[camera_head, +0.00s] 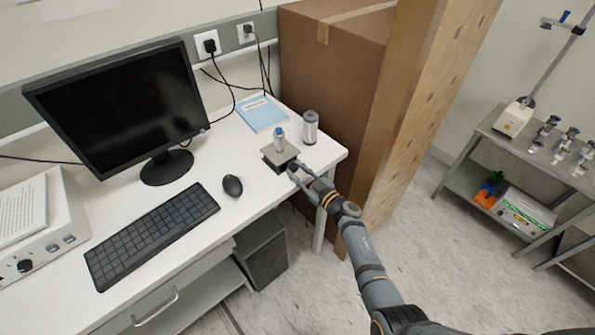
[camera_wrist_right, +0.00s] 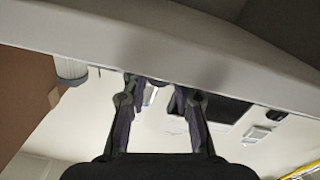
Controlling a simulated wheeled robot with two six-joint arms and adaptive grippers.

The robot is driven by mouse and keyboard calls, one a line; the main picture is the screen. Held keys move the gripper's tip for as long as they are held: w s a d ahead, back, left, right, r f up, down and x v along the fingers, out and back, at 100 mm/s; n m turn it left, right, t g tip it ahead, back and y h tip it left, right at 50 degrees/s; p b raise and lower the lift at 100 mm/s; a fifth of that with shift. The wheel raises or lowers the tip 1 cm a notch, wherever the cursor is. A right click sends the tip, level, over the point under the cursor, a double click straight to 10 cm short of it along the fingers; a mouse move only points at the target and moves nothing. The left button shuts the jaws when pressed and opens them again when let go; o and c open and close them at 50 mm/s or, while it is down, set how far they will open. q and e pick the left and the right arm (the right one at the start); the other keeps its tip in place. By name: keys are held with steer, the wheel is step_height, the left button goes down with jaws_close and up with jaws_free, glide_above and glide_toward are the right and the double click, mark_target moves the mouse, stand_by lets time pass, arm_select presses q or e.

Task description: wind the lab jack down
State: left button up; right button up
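The lab jack (camera_head: 279,158) stands near the right end of the white desk, its dark plate low over the desk top. A small clear bottle with a blue cap (camera_head: 280,139) stands upright on its plate. My right gripper (camera_head: 294,171) is at the jack's near right side, close to it; the head view does not show whether they touch. In the right wrist view my gripper's fingers (camera_wrist_right: 159,87) are parted. A small dark piece shows near their tips, and I cannot tell what it is. The jack's knob is not clear in either view. My left gripper is out of view.
A mouse (camera_head: 232,186), keyboard (camera_head: 152,234) and monitor (camera_head: 119,104) are to the left. A large cardboard box (camera_head: 330,75) stands beyond the desk's right end.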

steer(key=o, duration=0.4)
steer(key=shift+o, duration=0.2)
steer(key=v, duration=1.2)
